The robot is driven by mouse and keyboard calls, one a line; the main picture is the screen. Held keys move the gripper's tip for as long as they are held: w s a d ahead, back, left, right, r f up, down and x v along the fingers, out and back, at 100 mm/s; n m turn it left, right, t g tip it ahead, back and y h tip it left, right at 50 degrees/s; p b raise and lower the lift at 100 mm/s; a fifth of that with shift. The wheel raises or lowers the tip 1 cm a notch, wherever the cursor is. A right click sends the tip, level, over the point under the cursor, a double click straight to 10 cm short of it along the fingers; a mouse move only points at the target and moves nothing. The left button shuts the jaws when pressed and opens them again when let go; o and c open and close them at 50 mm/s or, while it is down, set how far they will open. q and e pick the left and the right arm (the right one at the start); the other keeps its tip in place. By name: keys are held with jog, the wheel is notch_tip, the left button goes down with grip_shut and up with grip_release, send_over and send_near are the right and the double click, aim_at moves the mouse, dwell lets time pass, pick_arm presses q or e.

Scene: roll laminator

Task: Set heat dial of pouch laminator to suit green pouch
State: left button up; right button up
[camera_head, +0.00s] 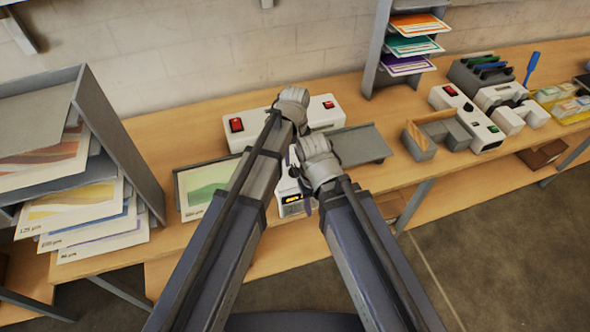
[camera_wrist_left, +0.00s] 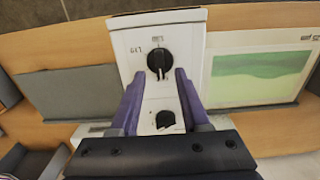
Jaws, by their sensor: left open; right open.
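The white pouch laminator (camera_head: 333,117) stands on the table, its middle largely hidden by my arms in the head view. In the left wrist view its panel (camera_wrist_left: 140,82) has an upper black dial (camera_wrist_left: 160,58) and a lower black dial (camera_wrist_left: 166,119). The green pouch (camera_head: 207,186) lies in the tray on its left side; it also shows in the left wrist view (camera_wrist_left: 250,75). My left gripper (camera_wrist_left: 160,74) is open above the panel, its fingertips on either side of the upper dial's lower edge; contact is unclear. My right gripper (camera_head: 312,190) is open over the front panel.
A pouch shelf (camera_head: 100,110) stands at left, and a rack of coloured cards (camera_head: 385,50) behind. Another white machine (camera_head: 466,118) stands further right.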

aim_at(295, 168)
pick_arm(q)
jog(key=shift+f+b, duration=1.45)
jog(key=shift+f, duration=0.55)
jog(key=shift+r, duration=0.1)
jog(key=shift+c, duration=0.3)
grip_shut()
